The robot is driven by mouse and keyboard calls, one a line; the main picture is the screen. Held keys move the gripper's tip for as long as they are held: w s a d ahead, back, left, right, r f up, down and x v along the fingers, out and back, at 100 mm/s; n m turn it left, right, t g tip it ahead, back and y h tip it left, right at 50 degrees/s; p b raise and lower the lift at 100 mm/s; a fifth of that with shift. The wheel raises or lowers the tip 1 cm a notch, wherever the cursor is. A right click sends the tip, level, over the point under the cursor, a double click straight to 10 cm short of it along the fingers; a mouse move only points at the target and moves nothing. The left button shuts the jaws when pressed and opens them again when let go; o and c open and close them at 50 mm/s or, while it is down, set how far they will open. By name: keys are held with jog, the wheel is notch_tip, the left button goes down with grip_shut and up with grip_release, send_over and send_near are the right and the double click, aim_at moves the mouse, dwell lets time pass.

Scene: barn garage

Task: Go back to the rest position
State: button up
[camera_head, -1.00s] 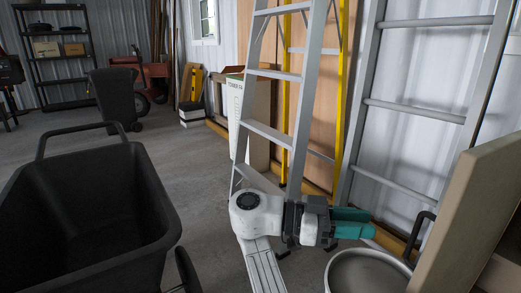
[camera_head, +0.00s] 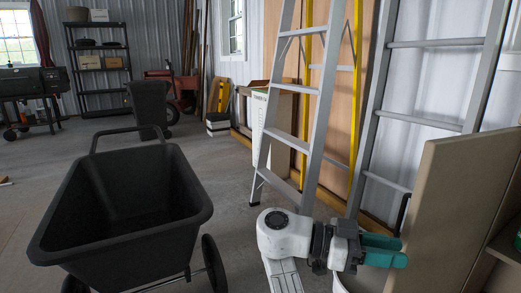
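My gripper (camera_head: 386,250) is at the lower right of the head view, at the end of my white and dark arm. Its two teal fingers point right, toward a beige board. They appear close together, one behind the other, and the gap between them is not clear. Nothing is seen held in them. The gripper is in front of the ladders, and the space beneath it is mostly hidden.
A black wheeled cart (camera_head: 120,215) stands at left. A grey stepladder (camera_head: 288,140) and another ladder (camera_head: 425,122) lean near the wall. The beige board (camera_head: 455,205) is at right. Open concrete floor (camera_head: 45,160) lies behind the cart.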

jog(key=s+d+f+n+t+y, duration=0.1)
jog(key=s+d+f+n+y, duration=0.5)
jog(key=f, duration=0.6)
jog(key=s+d+f+n+t+y, duration=0.15)
jog(key=s+d+f+n, duration=0.25)
jog(key=s+d+f, duration=0.6)
jog(key=s+a+f+n+t+y+p, duration=0.1)
jog(key=s+a+f+n+y, duration=0.25)
jog(key=s+f, duration=0.2)
jog(key=s+a+f+n+t+y, duration=0.1)
jog(key=s+a+f+n+y, duration=0.25)
jog(key=s+f, duration=0.2)
jog(key=s+a+r+n+t+y+p, duration=0.1)
jog(key=s+a+r+n+y, duration=0.15)
jog(key=s+a, duration=0.3)
notch_tip(320, 180, up, 36)
jog(key=p, duration=3.7)
jog(key=shift+d+r+n, duration=0.2)
jog(key=shift+d+n, duration=0.15)
jog(key=shift+d, duration=0.05)
jog(key=shift+w, duration=0.1)
